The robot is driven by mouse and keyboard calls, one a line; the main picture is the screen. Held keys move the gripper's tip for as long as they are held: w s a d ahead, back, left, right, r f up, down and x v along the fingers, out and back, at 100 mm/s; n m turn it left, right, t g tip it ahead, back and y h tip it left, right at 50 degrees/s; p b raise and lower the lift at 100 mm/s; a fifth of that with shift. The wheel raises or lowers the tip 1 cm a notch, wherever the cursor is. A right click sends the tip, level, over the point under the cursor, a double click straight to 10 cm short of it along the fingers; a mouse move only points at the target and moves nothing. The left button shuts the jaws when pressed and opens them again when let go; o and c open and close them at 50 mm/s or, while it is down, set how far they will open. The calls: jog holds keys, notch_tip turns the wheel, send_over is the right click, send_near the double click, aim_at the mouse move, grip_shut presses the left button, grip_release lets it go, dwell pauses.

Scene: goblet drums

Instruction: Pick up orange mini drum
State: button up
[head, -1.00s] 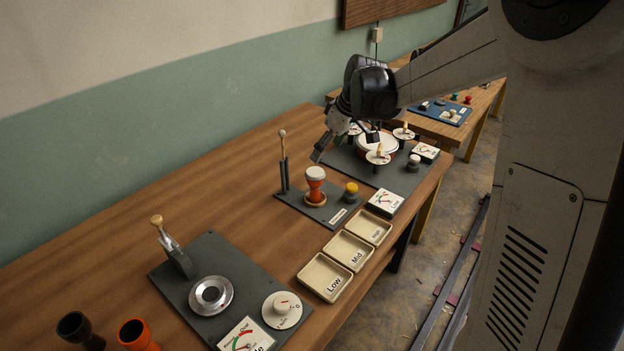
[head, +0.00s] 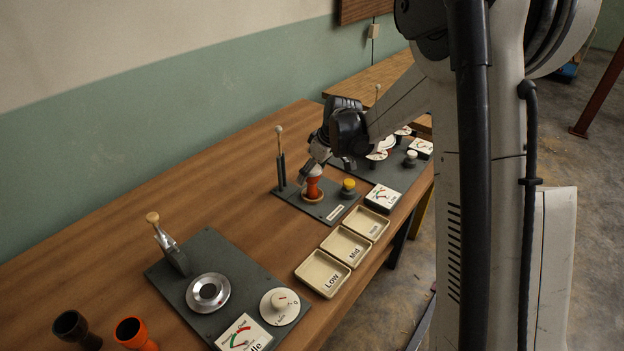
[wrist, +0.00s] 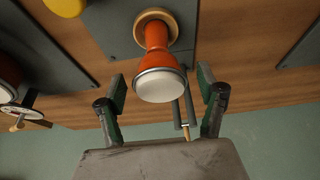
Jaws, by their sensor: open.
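The orange mini drum (head: 313,187) stands upright on a wooden ring on a dark grey plate in the head view. It is goblet shaped, and its white head shows in the wrist view on the drum (wrist: 158,60). My gripper (wrist: 161,90) is open, with one green-padded finger on each side of the drum's head end. Gaps show between both fingers and the drum. In the head view my gripper (head: 312,172) is at the top of the drum and partly hides it.
An upright lever (head: 281,160) stands left of the drum and a yellow knob (head: 348,185) right of it. Labelled trays (head: 322,274) lie in front. An orange open-topped shell (head: 135,334) and a black one (head: 72,326) stand at the lower left.

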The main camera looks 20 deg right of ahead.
jog(key=shift+w+f, duration=0.1)
jog(key=shift+f, duration=0.15)
jog(key=c, duration=1.4)
jog(key=shift+r, duration=0.1)
